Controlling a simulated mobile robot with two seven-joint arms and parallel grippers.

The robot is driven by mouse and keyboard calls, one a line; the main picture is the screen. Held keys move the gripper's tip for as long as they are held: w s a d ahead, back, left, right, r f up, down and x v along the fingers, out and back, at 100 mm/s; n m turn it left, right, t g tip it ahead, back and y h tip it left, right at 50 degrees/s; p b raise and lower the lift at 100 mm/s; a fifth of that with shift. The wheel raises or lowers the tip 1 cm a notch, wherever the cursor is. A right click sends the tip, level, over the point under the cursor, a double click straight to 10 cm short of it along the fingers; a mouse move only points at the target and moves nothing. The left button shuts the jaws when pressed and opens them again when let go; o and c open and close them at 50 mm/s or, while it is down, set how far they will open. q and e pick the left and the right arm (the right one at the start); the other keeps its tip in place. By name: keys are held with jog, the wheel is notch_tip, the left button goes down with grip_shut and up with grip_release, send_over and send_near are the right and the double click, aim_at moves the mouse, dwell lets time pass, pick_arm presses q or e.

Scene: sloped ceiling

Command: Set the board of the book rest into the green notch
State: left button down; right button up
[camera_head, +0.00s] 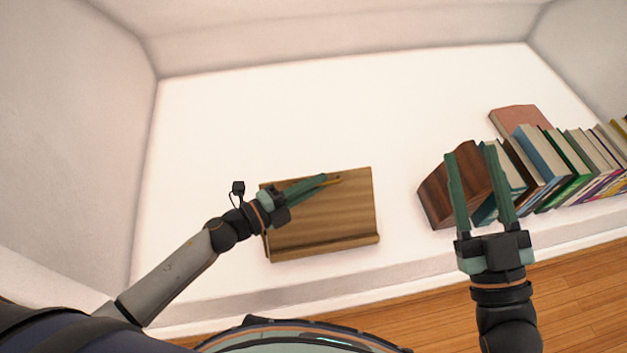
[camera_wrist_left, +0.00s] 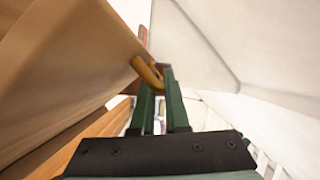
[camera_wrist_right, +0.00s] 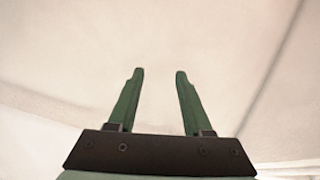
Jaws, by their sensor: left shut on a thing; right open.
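The book rest stands on the white surface, its wooden board (camera_head: 345,205) tilted, with a ledge (camera_head: 325,248) along its front edge. My left gripper (camera_head: 325,180) reaches over the board from the left. In the left wrist view its fingers (camera_wrist_left: 160,82) are shut on a yellow-brown curved piece (camera_wrist_left: 148,72) at the edge of the board (camera_wrist_left: 60,70). The green notch does not show clearly in any view; the gripper and board may hide it. My right gripper (camera_head: 475,152) is open and empty, in front of the books in the head view.
A dark wooden book end (camera_head: 437,195) stands right of the book rest. Several books (camera_head: 545,160) lean in a row beside it, with a reddish one (camera_head: 520,115) behind. The white surface (camera_head: 230,125) is clear behind and left of the book rest. Its front edge drops to a wooden floor (camera_head: 575,290).

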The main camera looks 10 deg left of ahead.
pick_arm(q)
jog(key=c, duration=1.2)
grip_release()
jog(key=shift+s+a, duration=0.2)
jog(key=shift+s, duration=0.05)
jog(key=p+v, duration=0.1)
jog(key=v, duration=0.9)
jog(key=shift+s+a, duration=0.1)
jog(key=shift+a, duration=0.05)
jog(key=shift+v, duration=0.8)
pick_arm(e)
notch_tip(320, 180, down, 7)
jog(key=w+m+g+h, duration=0.1)
jog(key=g+h, duration=0.1)
jog(key=shift+w+d+r+m, duration=0.2)
jog(key=shift+d+m, duration=0.05)
jog(key=shift+m, duration=0.15)
jog(key=shift+r, duration=0.25)
